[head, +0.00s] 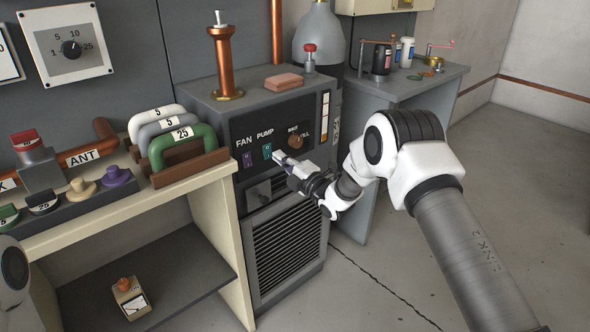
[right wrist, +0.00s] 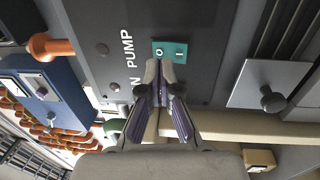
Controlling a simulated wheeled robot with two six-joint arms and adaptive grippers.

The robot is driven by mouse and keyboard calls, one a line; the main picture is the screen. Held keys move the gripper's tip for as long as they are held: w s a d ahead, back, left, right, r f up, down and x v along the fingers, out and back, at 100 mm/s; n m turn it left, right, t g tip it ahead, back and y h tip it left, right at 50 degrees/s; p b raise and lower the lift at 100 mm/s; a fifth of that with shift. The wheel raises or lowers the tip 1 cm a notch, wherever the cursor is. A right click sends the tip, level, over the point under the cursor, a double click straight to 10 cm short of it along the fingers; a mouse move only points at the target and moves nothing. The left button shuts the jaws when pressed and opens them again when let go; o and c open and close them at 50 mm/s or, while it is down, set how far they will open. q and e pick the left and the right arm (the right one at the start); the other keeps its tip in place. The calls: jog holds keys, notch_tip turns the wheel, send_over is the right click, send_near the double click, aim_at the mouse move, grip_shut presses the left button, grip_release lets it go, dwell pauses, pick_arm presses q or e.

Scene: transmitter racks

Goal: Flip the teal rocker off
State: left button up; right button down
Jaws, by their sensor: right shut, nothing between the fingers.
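The teal rocker (head: 267,151) sits under the PUMP label on the dark front panel of the grey cabinet (head: 285,107). In the right wrist view the teal rocker (right wrist: 171,51) shows O and I marks. My right gripper (head: 280,158) is shut and empty, with its fingertips just in front of the panel by the rocker. In the right wrist view the fingertips (right wrist: 160,68) lie close to the O end; I cannot tell if they touch it. Which end is pressed in is not clear. My left gripper is out of view.
Below are a grey plate with a dark knob (head: 258,193) and a vent grille (head: 288,240). A bench with coloured handles (head: 182,147) stands left.

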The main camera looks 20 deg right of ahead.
jog(key=v, duration=0.8)
jog(key=shift+s, duration=0.25)
jog(key=shift+d, duration=0.1)
